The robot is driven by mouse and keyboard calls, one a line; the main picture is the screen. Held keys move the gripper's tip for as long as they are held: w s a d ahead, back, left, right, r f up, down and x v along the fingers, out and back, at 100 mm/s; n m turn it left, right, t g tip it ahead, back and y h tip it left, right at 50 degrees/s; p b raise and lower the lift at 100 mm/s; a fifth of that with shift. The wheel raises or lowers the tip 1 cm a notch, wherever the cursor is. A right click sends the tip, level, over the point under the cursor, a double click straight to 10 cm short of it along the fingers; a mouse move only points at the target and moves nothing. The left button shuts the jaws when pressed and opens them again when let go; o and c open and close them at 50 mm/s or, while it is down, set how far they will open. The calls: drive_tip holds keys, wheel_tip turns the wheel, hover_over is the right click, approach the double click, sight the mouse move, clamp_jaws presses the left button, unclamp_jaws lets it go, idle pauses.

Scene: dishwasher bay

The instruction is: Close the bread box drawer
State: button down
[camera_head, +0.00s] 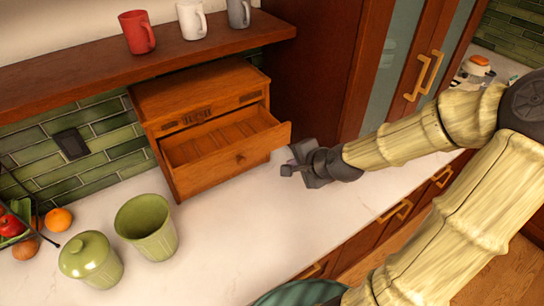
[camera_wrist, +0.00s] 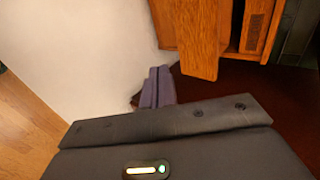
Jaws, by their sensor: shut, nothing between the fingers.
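The wooden bread box (camera_head: 185,100) stands on the white counter against the green tiled wall.
A green pot (camera_head: 146,228) and a lidded green jar (camera_head: 90,260) stand left on the counter, near fruit (camera_head: 58,219) in a rack. A shelf with mugs (camera_head: 137,32) hangs above the bread box. A tall wooden cabinet (camera_head: 318,60) rises at right. The counter before the drawer is clear.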

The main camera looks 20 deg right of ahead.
drive_tip(key=w+r+x, duration=0.1)
drive_tip(key=r+x, duration=0.1)
drive_tip(key=x, duration=1)
drive_tip(key=shift+w+a, duration=0.25)
drive_tip(key=shift+w, duration=0.2)
drive_tip(key=shift+w+f, duration=0.1)
